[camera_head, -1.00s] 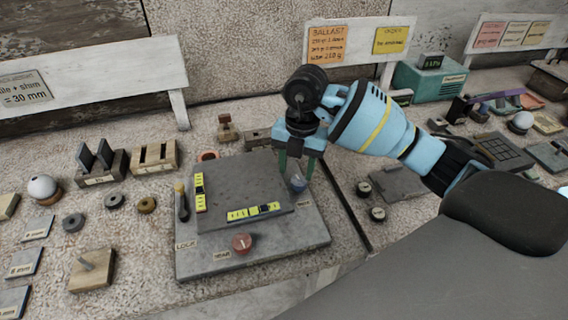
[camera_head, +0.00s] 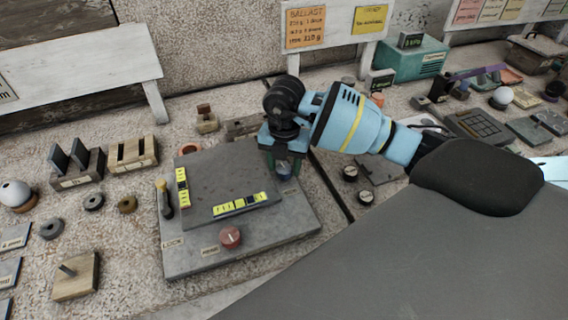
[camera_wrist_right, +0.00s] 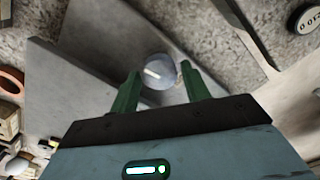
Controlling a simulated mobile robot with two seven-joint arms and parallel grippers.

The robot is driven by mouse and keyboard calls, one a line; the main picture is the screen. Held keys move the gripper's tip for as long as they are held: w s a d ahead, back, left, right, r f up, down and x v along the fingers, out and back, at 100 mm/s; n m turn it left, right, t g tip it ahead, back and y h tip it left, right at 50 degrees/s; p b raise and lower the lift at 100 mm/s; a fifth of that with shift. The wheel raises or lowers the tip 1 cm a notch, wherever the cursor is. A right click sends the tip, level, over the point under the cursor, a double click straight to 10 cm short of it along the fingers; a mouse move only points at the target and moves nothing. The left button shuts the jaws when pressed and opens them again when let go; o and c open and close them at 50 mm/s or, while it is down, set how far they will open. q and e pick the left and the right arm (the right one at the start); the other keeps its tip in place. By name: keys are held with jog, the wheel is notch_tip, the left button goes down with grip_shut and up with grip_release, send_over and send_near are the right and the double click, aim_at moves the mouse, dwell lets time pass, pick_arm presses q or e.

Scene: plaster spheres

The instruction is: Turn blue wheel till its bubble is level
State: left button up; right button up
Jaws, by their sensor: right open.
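The blue wheel (camera_head: 285,172) is a small knob with a pale mark on the right side of a grey plate. It also shows in the right wrist view (camera_wrist_right: 158,74). My right gripper (camera_head: 284,166) points down over it, open, with one green finger on each side; contact cannot be told. Two yellow level vials sit on the raised slab: a front one (camera_head: 240,205) and a left one (camera_head: 182,187). The front vial's dark bubble mark looks right of its middle. The left vial's bubble is too small to judge. My left gripper is out of view.
A red wheel (camera_head: 230,237) sits at the front of the base plate (camera_head: 200,262). A dark lever with a yellow tip (camera_head: 163,198) stands at its left. Small dark weights (camera_head: 350,172) lie to the right, past a dark gap.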

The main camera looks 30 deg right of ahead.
jog(key=shift+f, duration=0.15)
jog(key=shift+c, duration=0.5)
jog(key=c, duration=0.6)
jog(key=shift+n, duration=0.3)
